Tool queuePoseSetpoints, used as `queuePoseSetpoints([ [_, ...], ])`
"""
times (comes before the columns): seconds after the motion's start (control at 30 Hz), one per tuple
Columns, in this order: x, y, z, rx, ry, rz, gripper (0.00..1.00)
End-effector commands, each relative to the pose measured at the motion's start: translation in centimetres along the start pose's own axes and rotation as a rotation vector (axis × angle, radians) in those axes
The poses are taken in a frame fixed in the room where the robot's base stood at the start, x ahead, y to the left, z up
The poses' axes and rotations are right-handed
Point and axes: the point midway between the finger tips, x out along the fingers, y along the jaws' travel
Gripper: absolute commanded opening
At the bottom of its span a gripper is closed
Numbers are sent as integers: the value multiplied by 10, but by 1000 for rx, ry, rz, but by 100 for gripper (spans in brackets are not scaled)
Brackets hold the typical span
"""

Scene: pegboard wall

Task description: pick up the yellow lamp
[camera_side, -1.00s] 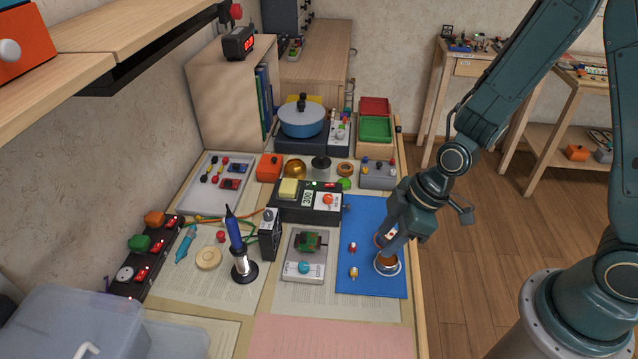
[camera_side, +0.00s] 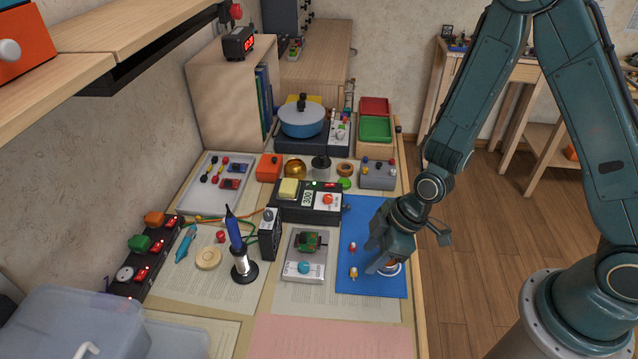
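The yellow lamp (camera_side: 353,273) is a small bulb with a pale base on the blue mat (camera_side: 362,215), near the mat's left edge. A similar red lamp (camera_side: 352,247) stands just behind it. My gripper (camera_side: 373,269) points down over the mat, a little to the right of the yellow lamp and apart from it in the picture. Its height above the mat is unclear. The fingers are seen edge-on, so I cannot tell their opening. Nothing is visibly held.
A cup on a white saucer (camera_side: 400,268) is mostly hidden behind my gripper. A grey box with a blue knob (camera_side: 304,268) lies left of the mat. A black unit with a display (camera_side: 308,201) stands behind. The mat's front part is clear.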

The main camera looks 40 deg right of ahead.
Motion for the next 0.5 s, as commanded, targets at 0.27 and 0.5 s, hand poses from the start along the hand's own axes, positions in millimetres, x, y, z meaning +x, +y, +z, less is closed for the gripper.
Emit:
queuePoseSetpoints([
  [0.27,11,0,-2,-1,-2,-2,40],
  [0.5,34,0,-4,-1,-2,-2,40],
])
